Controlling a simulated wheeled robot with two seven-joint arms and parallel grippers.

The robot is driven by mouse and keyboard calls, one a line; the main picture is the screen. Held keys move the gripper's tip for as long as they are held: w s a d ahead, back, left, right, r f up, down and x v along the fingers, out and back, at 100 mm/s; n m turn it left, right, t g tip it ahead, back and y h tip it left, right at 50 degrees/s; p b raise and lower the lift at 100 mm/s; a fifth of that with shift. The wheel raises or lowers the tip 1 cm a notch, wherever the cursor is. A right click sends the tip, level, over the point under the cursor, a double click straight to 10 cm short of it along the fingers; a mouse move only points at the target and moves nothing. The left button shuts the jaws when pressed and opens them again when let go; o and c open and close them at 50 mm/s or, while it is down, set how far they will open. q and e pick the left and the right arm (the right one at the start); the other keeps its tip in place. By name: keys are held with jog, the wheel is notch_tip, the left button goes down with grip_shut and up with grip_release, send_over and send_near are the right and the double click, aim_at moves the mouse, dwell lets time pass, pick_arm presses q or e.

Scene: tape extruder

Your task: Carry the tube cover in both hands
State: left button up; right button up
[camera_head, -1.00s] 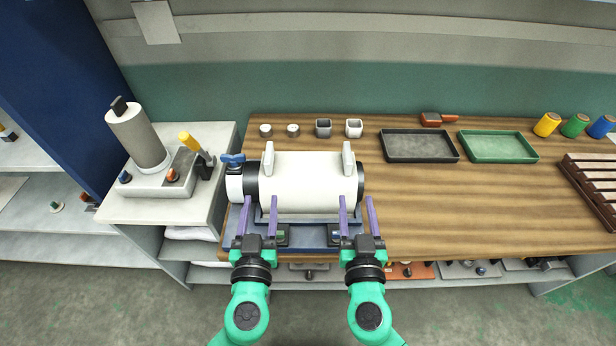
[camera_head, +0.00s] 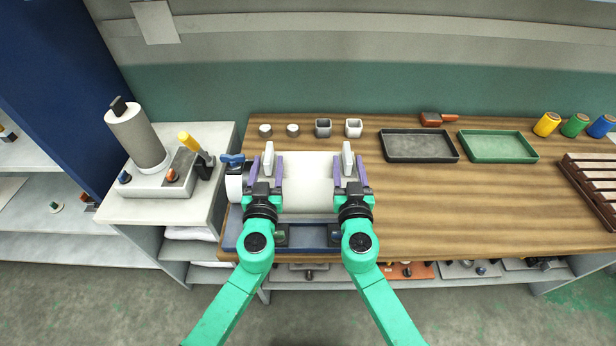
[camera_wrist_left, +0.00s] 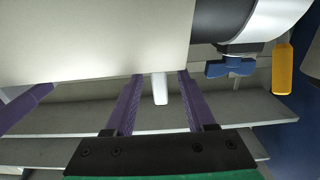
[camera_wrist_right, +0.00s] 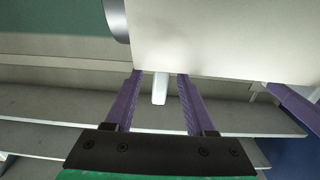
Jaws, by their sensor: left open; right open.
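The white tube cover (camera_head: 308,183) rests on the tube on the bench, with two upright white handles on top. My left gripper (camera_head: 266,164) is open over the cover, its purple fingers on either side of the left handle (camera_head: 268,154). My right gripper (camera_head: 347,164) is open in the same way around the right handle (camera_head: 347,153). In the left wrist view one white handle (camera_wrist_left: 160,88) stands between the spread fingers, with gaps on both sides. The right wrist view shows the other handle (camera_wrist_right: 160,88) likewise. My wrists hide much of the cover's front.
A blue base (camera_head: 308,236) lies under the tube; a blue knob (camera_head: 232,159) is at its left end. Small cups stand behind. A dark tray (camera_head: 418,146) and a green tray (camera_head: 498,146) lie to the right. The wooden bench (camera_head: 460,205) is clear right of the cover.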

pick_arm(q)
jog(key=shift+w, duration=1.45)
pick_arm(e)
jog(key=shift+w, duration=1.45)
pick_arm(q)
jog(key=shift+s, duration=0.1)
jog(key=shift+c, duration=0.3)
pick_arm(e)
jog(key=shift+s, duration=0.1)
jog(key=shift+c, duration=0.3)
pick_arm(q)
grip_shut()
pick_arm(e)
grip_shut()
